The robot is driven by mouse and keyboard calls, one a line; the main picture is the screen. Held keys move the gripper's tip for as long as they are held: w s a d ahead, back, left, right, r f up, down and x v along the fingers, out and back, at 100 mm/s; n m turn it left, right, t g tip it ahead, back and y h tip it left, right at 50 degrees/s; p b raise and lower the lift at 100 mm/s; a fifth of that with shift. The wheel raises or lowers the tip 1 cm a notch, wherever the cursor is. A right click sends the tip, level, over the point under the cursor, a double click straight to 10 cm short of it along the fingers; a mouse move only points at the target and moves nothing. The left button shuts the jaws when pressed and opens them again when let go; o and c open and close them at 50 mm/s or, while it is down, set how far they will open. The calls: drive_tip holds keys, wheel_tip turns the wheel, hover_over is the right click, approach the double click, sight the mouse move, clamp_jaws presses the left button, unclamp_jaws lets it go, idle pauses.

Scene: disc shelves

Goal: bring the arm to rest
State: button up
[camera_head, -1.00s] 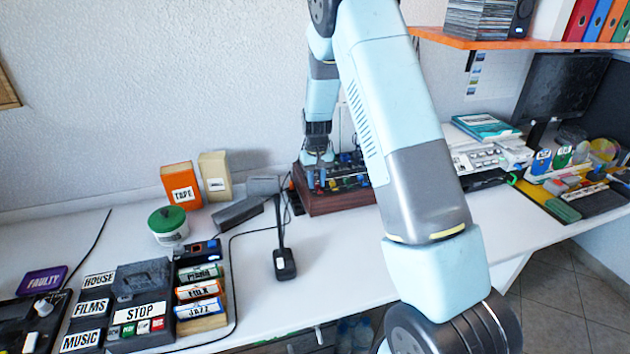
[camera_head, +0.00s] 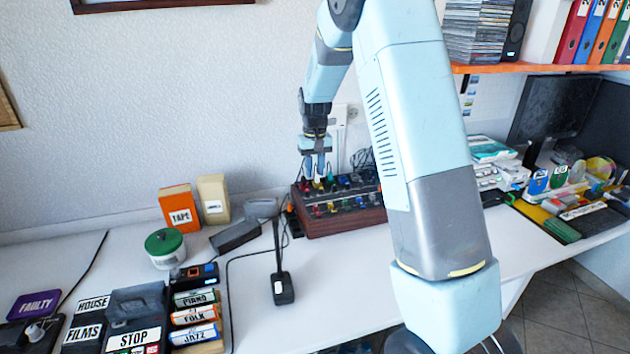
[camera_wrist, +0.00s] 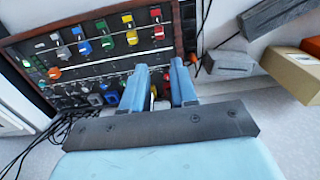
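My gripper (camera_head: 317,182) is in front of the wall, its fingers pointing down at the left part of the wood-sided control panel (camera_head: 340,222). In the wrist view the two blue fingers of my gripper (camera_wrist: 158,66) stand apart with a visible gap and nothing clearly held between them. The control panel (camera_wrist: 100,55) with its coloured knobs lies beyond the fingertips. The fingers overlap its edge in the picture; a gap to the knobs is hard to judge. My upper arm crosses the middle of the head view and hides part of the desk.
A black device (camera_head: 283,288) with an upright stalk stands on the desk before the panel. An orange TAPE box (camera_head: 180,208), a cream box (camera_head: 213,199) and a green-lidded tub (camera_head: 165,248) stand left. An orange shelf (camera_head: 540,68) overhangs at right.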

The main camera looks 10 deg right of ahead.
drive_tip(key=shift+r, duration=0.5)
drive_tip(key=s+d+r+t, duration=0.3)
drive_tip(key=s+r, duration=1.4)
drive_tip(key=s, duration=0.1)
drive_tip(key=s+r+t, duration=0.1)
drive_tip(key=s, duration=0.9)
drive_tip(key=s+d+r+m+t, duration=0.1)
drive_tip(key=s+r, duration=0.1)
drive_tip(key=s, duration=0.8)
drive_tip(key=shift+s+d+r+t, duration=0.15)
drive_tip(key=shift+s+d+t, duration=0.15)
